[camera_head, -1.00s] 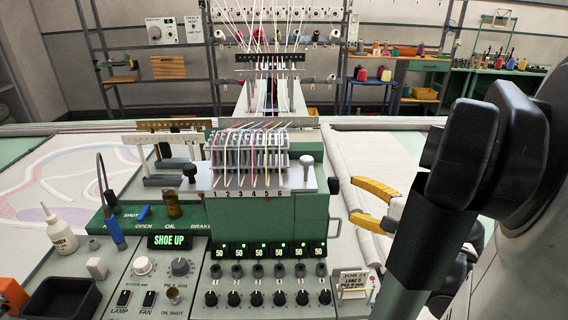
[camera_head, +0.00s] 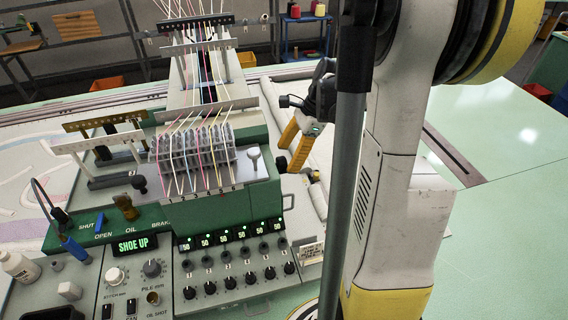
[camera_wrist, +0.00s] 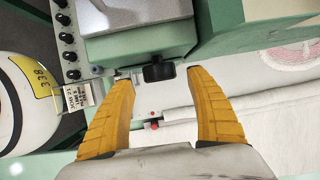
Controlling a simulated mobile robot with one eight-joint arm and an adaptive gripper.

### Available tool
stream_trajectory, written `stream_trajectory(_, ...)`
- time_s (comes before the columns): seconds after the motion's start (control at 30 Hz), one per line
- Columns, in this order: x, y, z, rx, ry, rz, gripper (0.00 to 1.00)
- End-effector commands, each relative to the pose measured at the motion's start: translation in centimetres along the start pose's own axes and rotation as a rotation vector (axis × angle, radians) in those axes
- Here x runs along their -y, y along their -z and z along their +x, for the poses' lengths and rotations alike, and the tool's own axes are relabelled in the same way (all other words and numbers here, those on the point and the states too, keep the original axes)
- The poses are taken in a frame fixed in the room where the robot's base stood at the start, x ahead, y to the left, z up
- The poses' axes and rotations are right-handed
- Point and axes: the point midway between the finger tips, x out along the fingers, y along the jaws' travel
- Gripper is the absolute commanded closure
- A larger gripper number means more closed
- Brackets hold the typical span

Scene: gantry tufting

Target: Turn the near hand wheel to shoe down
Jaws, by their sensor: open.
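The green tufting head (camera_head: 230,206) has a black hand wheel (camera_head: 281,165) on its right side. In the wrist view a black wheel or knob (camera_wrist: 158,70) lies ahead, between the fingertips in the picture. My gripper (camera_head: 290,156) is open, its yellow fingers pointing down and left at the head's right side. It also shows in the wrist view (camera_wrist: 155,72). I see no clear contact with the wheel. The display (camera_head: 135,245) reads SHOE UP.
A control panel with several knobs (camera_head: 210,288) stands in front of the head. A small label card (camera_head: 311,250) is at its right. Threads run down into the head from a rack. Pale green table surface (camera_head: 490,130) lies clear at the right.

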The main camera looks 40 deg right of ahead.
Motion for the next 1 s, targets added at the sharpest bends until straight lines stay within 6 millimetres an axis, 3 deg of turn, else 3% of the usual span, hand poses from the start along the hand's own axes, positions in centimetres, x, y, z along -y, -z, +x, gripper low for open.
stream_trajectory(0.2,0.0,0.0,2.8,0.000,0.000,-0.001,0.34)
stream_trajectory(0.57,0.0,0.0,3.4,0.001,0.001,0.000,0.34)
stream_trajectory(0.73,0.0,0.0,3.3,0.001,0.001,-0.001,0.85)
stream_trajectory(1.0,-0.2,0.1,3.5,0.001,0.085,-0.034,0.88)
